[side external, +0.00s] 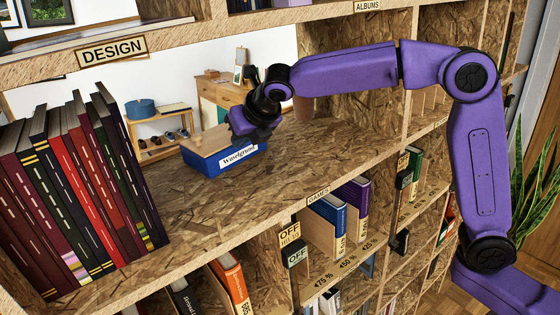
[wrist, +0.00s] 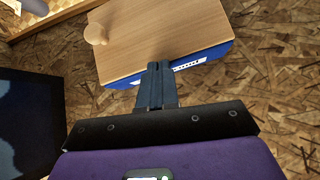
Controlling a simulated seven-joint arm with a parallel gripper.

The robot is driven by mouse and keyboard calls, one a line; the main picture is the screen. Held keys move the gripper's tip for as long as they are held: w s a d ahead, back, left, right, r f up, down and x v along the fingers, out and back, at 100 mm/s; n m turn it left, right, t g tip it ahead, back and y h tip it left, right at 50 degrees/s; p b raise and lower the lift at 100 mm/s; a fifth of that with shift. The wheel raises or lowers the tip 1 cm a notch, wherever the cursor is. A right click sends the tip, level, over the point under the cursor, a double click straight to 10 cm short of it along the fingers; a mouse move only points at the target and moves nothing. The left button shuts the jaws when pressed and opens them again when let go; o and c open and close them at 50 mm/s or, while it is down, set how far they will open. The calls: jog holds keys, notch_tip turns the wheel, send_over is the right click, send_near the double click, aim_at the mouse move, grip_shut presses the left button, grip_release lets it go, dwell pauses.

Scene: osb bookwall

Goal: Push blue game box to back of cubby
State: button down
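A blue box (side external: 222,160) with a light wooden lid and a white label on its front sits on the shelf, under the DESIGN sign's board. In the wrist view, its wooden top (wrist: 160,40) with a round knob fills the upper middle, and a strip of blue shows along its near edge. My gripper (wrist: 157,68) has its two fingers together with nothing visible between them. The fingertips overlap the near edge of the box in that view; whether they touch it I cannot tell. In the side view, my gripper (side external: 250,132) is at the box's right end and hides part of it.
A row of dark and red books (side external: 75,190) stands left of the box. The shelf board (side external: 290,165) is bare to the right. A blue book-like item (side external: 325,220) stands in a lower cubby under the GAMES label (side external: 319,194). Small furniture shows behind the box.

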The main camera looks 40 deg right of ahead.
jog(key=shift+w+d, duration=0.1)
jog(key=shift+w, duration=0.35)
jog(key=shift+s+f, duration=0.1)
jog(key=shift+s, duration=0.3)
jog(key=s, duration=0.3)
jog(key=shift+s+r, duration=0.3)
jog(key=shift+s, duration=0.1)
jog(key=v, duration=0.9)
